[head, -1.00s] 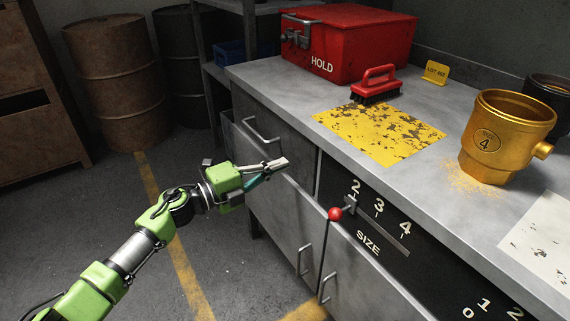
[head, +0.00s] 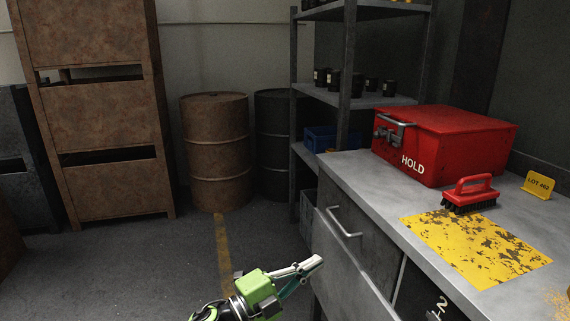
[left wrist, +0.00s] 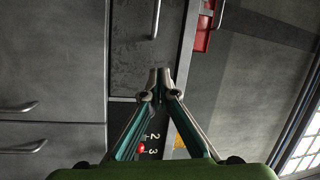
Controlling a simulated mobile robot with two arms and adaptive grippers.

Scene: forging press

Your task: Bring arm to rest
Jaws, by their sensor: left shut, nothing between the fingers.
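My left gripper (head: 304,272) is at the lower middle of the head view, in front of the workbench's drawer fronts and apart from them. Its fingers are together and hold nothing. In the left wrist view the closed fingertips (left wrist: 160,75) point toward a grey drawer front (left wrist: 147,50). My left arm comes in from the bottom edge of the head view; most of it is out of frame. My right gripper is in neither view.
The workbench (head: 372,190) carries a red HOLD box (head: 455,145), a brush (head: 470,195), a yellow worn mat (head: 475,245) and a LOT sign (head: 538,185). A shelf rack (head: 350,60), rusty barrel (head: 217,150) and brown cabinet (head: 105,120) stand behind. Floor (head: 130,270) at left is clear.

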